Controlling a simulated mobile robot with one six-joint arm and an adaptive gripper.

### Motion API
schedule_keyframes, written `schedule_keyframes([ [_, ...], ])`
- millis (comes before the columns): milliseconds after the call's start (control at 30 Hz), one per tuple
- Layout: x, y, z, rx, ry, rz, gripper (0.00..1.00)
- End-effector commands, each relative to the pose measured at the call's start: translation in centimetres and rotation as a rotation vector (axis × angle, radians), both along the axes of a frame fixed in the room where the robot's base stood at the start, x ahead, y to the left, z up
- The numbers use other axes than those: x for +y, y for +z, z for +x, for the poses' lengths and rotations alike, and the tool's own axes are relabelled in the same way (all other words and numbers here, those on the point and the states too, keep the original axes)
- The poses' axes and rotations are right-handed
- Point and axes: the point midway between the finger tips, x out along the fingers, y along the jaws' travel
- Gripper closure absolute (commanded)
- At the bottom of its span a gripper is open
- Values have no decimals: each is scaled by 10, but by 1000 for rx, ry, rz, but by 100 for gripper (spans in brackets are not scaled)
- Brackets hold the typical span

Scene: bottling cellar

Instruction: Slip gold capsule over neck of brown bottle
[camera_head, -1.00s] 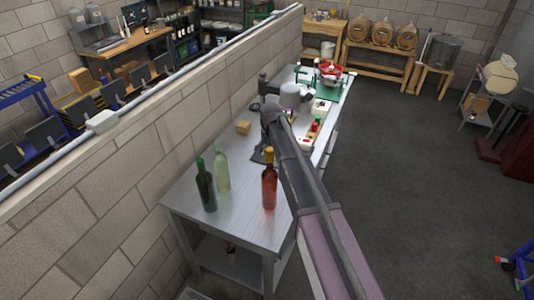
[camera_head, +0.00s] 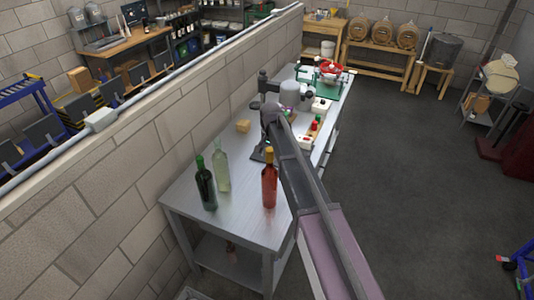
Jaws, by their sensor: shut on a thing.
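The brown bottle (camera_head: 269,185) stands upright near the front right of the metal table and looks reddish amber. Its top shows a small orange-gold patch; I cannot tell whether this is the gold capsule or bare neck. My arm reaches over the table's right side, and its wrist is behind the bottle in the picture. My gripper (camera_head: 263,151) is a small dark shape close to the bottle's top in the picture. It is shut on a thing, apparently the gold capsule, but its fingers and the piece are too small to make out. I cannot tell if gripper and bottle touch.
A dark green bottle (camera_head: 205,186) and a pale green bottle (camera_head: 221,170) stand left of the brown one. A small tan block (camera_head: 243,126) lies near the wall. A tray with red and green pieces (camera_head: 312,133) is behind my arm.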

Motion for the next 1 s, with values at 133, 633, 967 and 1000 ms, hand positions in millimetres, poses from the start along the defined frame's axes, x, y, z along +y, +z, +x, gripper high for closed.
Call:
schedule_keyframes([
  [133, 0, 0, 0, 0, 0, 0, 56],
  [633, 0, -9, 0, 0, 1, 0, 56],
  [967, 1, -12, 0, 0, 1, 0, 56],
  [1000, 1, -12, 0, 0, 1, 0, 56],
])
